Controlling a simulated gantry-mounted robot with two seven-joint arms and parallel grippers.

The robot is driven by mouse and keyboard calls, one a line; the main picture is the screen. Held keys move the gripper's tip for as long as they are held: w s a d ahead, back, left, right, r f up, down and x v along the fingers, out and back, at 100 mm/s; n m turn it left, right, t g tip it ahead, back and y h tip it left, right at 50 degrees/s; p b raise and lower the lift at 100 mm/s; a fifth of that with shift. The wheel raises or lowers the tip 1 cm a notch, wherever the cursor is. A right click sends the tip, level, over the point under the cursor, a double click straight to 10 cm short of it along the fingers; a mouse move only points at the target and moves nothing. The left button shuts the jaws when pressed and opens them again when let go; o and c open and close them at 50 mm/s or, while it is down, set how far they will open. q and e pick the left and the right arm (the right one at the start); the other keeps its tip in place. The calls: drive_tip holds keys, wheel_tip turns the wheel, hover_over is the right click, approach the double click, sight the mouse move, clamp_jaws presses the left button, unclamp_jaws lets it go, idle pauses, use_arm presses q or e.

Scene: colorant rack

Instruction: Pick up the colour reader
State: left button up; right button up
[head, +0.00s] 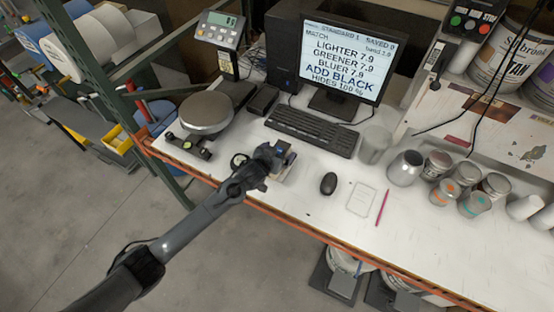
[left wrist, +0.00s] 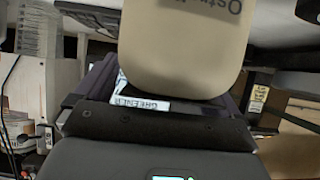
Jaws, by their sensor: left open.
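My left gripper (head: 270,163) is open at the front left part of the white bench, reaching in from the left. A small pale block, which looks like the colour reader (head: 285,172), lies right at the fingers and is partly hidden by them. In the left wrist view a beige body with upside-down lettering, apparently the reader (left wrist: 185,50), fills the top middle close to the camera. Dark parts below and beside it hide some of the view. I cannot tell whether the fingers touch it. My right gripper is not in view.
A scale with a round pan (head: 205,113) stands at the left, and a keyboard (head: 312,132) lies behind the gripper. A mouse (head: 329,183), a white pad (head: 361,199) and a pink pencil (head: 382,207) lie to the right. Several cans (head: 437,163) stand farther right.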

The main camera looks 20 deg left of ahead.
use_arm(q)
drive_tip(key=shift+w+f, duration=0.3)
drive_tip(key=shift+w, duration=0.15)
drive_tip(key=c, duration=1.6)
drive_tip(key=shift+r, duration=0.15)
drive_tip(key=shift+c, duration=0.8)
drive_tip(key=shift+r, duration=0.1)
